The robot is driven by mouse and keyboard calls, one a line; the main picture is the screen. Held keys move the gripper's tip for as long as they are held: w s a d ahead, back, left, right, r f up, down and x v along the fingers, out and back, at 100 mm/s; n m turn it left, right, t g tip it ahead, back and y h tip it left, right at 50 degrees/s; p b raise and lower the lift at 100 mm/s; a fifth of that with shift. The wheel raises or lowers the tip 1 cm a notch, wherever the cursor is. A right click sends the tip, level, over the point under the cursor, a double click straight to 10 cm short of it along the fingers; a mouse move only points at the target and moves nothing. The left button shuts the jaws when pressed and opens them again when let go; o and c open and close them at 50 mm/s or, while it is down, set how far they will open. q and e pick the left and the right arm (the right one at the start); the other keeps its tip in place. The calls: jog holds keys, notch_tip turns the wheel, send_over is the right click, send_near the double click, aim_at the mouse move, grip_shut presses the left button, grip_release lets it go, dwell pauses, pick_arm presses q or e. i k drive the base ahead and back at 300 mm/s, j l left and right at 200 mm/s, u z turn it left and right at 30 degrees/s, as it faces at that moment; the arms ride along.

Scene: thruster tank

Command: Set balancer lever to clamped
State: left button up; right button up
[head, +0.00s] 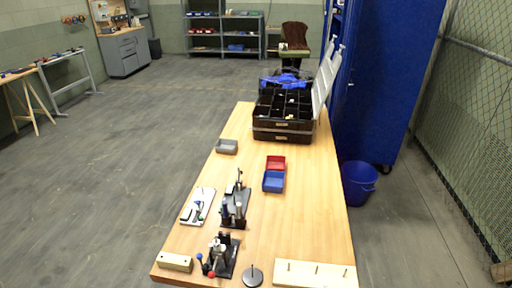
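Several small bench devices stand on the near left part of the wooden table (285,215). A black device (222,256) near the front edge has a lever with a blue ball knob (199,256) and a red ball knob (212,275). Behind it stands another dark upright device (236,205) on a black base. A white plate (196,207) with a dark fitting lies to its left. I cannot tell for certain which one is the balancer, nor whether its lever is clamped. Neither of my grippers is in view.
A wooden block (175,262), a dark disc with a pin (253,277) and a pegged board (315,275) lie along the front. Grey (227,146), red (276,163) and blue (273,182) bins and an open black toolbox (284,112) stand farther back. The table's right middle is clear.

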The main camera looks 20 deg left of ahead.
aim_at(199, 256)
jog(key=u, duration=1.2)
